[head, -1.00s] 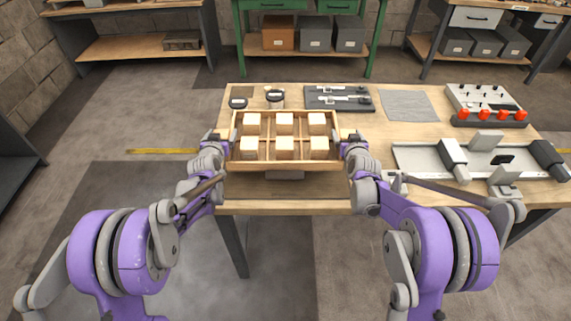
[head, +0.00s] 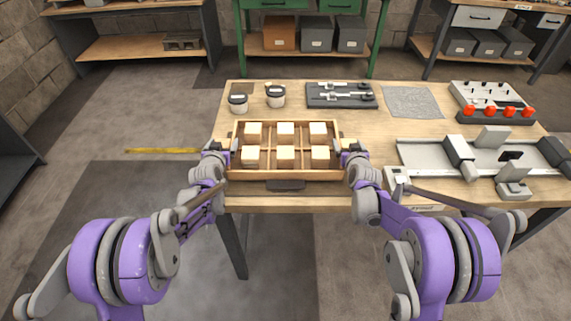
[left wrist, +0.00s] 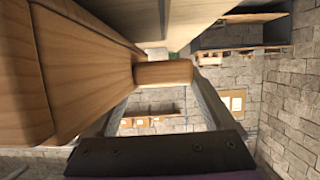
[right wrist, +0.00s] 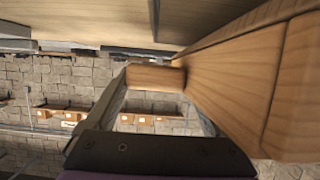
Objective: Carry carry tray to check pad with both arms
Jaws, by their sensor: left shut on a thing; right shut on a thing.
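The carry tray (head: 285,175) is a wooden, divided box over the near part of the table, with pale wooden blocks (head: 285,153) in its compartments. My left gripper (head: 227,147) is shut on the tray's left handle, a wooden bar (left wrist: 163,73) in the left wrist view. My right gripper (head: 345,146) is shut on the right handle, which shows in the right wrist view (right wrist: 156,77). The tray looks about level. A dark grey piece (head: 285,185) shows just below its front edge; I cannot tell if this is the check pad. Whether the tray touches the table is unclear.
On the wooden table (head: 400,125), two dark-lidded jars (head: 275,96) (head: 238,103) stand behind the tray. A dark tool board (head: 340,95) and a grey mat (head: 412,102) lie further right. A grey rail fixture (head: 430,157) and a box with red knobs (head: 492,103) fill the right side.

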